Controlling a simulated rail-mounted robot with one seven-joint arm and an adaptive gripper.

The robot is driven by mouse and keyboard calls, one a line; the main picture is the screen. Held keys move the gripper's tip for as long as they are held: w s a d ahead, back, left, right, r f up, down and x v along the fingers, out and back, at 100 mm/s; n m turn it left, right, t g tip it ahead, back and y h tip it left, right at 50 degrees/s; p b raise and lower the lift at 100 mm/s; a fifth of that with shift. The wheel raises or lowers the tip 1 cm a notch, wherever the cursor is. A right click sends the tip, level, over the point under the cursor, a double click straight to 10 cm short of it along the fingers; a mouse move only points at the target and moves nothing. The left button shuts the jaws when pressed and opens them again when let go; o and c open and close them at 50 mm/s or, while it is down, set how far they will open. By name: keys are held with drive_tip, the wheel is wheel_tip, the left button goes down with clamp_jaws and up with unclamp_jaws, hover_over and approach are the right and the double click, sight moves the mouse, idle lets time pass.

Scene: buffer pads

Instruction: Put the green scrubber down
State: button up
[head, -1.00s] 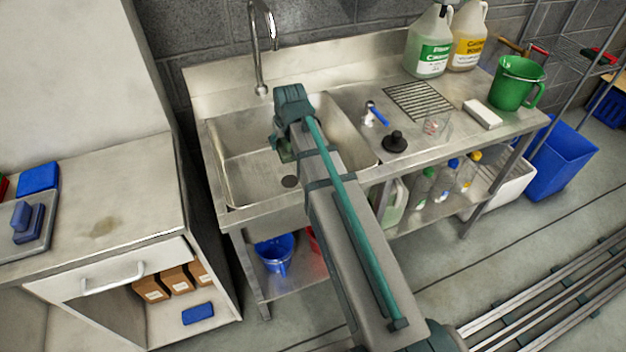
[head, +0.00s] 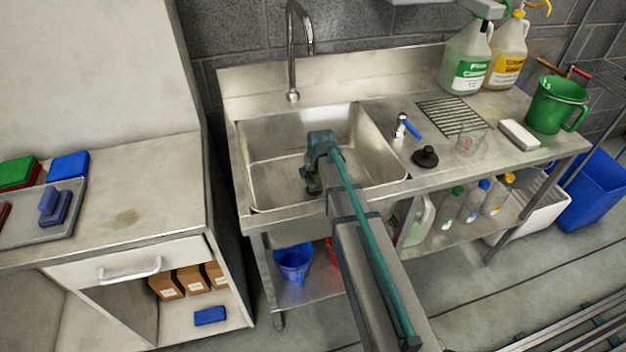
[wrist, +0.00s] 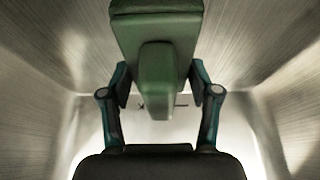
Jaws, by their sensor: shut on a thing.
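My gripper (wrist: 158,75) is shut on the green scrubber (wrist: 153,25), its two fingers on either side of the raised handle. The wrist view shows the scrubber's pad beyond the fingers, with sink walls around. In the head view my gripper (head: 312,172) is over the front part of the steel sink basin (head: 268,135). There the scrubber is mostly hidden by my wrist and is only a small dark green patch. I cannot tell whether it touches the basin.
A tap (head: 292,60) stands behind the basin. A black plunger-like piece (head: 426,156), a blue-handled tool (head: 408,126) and a green jug (head: 556,105) stand on the right drainboard. The left counter holds a tray (head: 30,232), a blue pad (head: 69,166) and a green pad (head: 15,172).

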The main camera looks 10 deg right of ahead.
sight(317, 175)
drive_tip(key=shift+f, duration=1.8)
drive_tip(key=shift+f, duration=0.1)
drive_tip(key=o, duration=1.3)
drive_tip(key=shift+o, duration=0.2)
drive_tip(key=v, duration=1.2)
drive_tip(key=shift+b, duration=0.3)
